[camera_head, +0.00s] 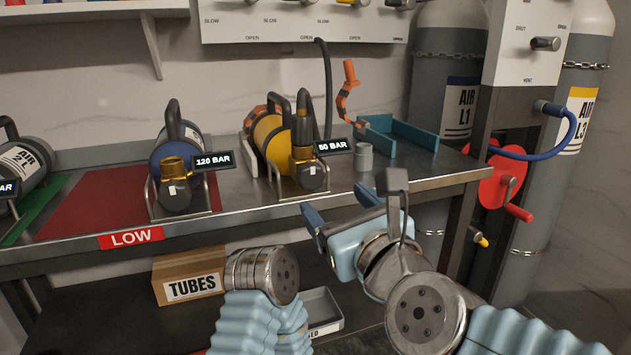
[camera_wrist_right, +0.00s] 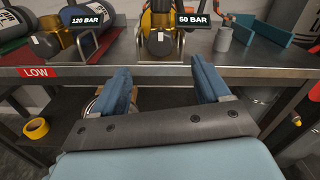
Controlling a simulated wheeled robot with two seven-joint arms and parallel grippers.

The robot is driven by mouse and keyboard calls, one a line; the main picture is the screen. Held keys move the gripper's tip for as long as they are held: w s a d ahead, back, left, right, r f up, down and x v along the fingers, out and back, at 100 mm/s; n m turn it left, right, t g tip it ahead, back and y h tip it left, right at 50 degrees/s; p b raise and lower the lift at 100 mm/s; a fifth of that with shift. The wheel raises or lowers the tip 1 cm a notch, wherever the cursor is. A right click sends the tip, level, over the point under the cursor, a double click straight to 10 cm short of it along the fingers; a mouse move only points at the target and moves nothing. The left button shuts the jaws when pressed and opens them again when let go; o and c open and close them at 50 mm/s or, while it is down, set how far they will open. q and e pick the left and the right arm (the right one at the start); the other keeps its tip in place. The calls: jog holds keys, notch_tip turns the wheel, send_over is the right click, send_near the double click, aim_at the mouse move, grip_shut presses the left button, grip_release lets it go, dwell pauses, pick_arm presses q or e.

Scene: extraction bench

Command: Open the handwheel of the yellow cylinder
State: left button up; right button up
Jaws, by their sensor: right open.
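The yellow cylinder (camera_head: 268,146) lies in a wire cradle on the bench, by the "50 BAR" sign. Its dark handwheel (camera_head: 313,178) with a white mark faces the front edge, below a dark valve body. The handwheel also shows in the right wrist view (camera_wrist_right: 159,44), just beyond the fingertips. My right gripper (camera_head: 340,205) is in front of the bench edge, to the right of and nearer than the handwheel. Its blue fingers are apart and empty, also in the right wrist view (camera_wrist_right: 162,70). My left gripper is not in view.
A blue cylinder (camera_head: 178,145) with a "120 BAR" sign lies to the left. A grey cup (camera_head: 364,157) and a teal tray (camera_head: 400,140) stand to the right. A cardboard box (camera_head: 188,275) sits below. A red crank wheel (camera_head: 497,180) is at the right.

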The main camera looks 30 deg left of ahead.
aim_at(313, 178)
jog(key=x, duration=1)
jog(key=shift+w+a+f+p, duration=0.1)
jog(key=shift+w+p, duration=0.1)
jog(key=shift+p, duration=0.2)
jog(key=c, duration=1)
jog(key=shift+c, duration=0.2)
